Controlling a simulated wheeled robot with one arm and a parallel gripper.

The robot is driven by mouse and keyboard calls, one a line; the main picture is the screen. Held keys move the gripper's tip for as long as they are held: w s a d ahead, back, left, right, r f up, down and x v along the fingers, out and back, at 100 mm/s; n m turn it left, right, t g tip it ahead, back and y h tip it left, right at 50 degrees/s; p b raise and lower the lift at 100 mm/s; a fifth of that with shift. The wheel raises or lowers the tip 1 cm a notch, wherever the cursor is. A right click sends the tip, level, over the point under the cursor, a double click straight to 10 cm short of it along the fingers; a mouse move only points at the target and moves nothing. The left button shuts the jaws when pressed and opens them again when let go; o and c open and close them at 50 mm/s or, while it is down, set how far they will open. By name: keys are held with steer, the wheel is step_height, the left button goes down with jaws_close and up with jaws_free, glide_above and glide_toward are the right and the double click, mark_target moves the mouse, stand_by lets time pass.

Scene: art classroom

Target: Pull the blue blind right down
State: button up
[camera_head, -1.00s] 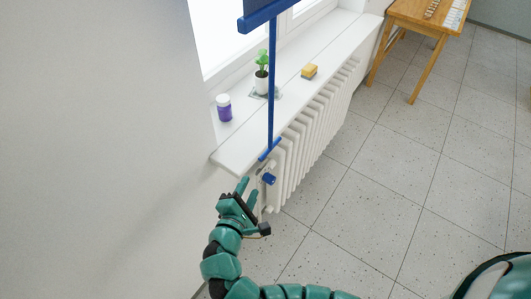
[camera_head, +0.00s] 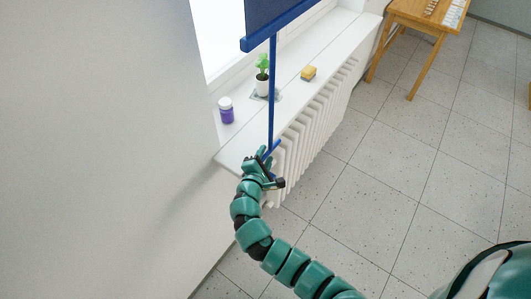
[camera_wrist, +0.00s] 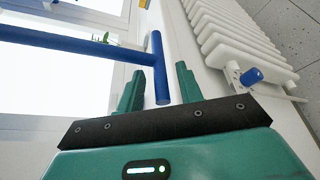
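The blue blind (camera_head: 268,14) hangs over the upper part of the window, with a blue bottom rail (camera_head: 278,27). A long blue rod (camera_head: 272,90) runs down from the rail to a short crossbar handle, the T-handle (camera_head: 273,148), near the sill's front edge. My gripper (camera_head: 264,158) is at the handle. In the wrist view, its two teal fingers (camera_wrist: 160,86) stand apart with the T-handle (camera_wrist: 158,60) between them. Gaps show on both sides of the bar, so it is not clamped. The blind's upper part is out of view.
The white sill (camera_head: 301,86) holds a purple jar (camera_head: 226,112), a potted plant (camera_head: 262,82) and a yellow sponge (camera_head: 308,73). A white radiator (camera_head: 312,125) is below, with a blue valve knob (camera_wrist: 252,75). A wooden table (camera_head: 425,14) stands back right; the floor (camera_head: 400,165) between is clear.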

steer(key=shift+w+d+f, duration=0.15)
steer(key=shift+w, duration=0.2)
jaws_close()
steer(key=shift+f, duration=0.1)
step_height(320, 180, down, 5)
steer(key=b, duration=0.4)
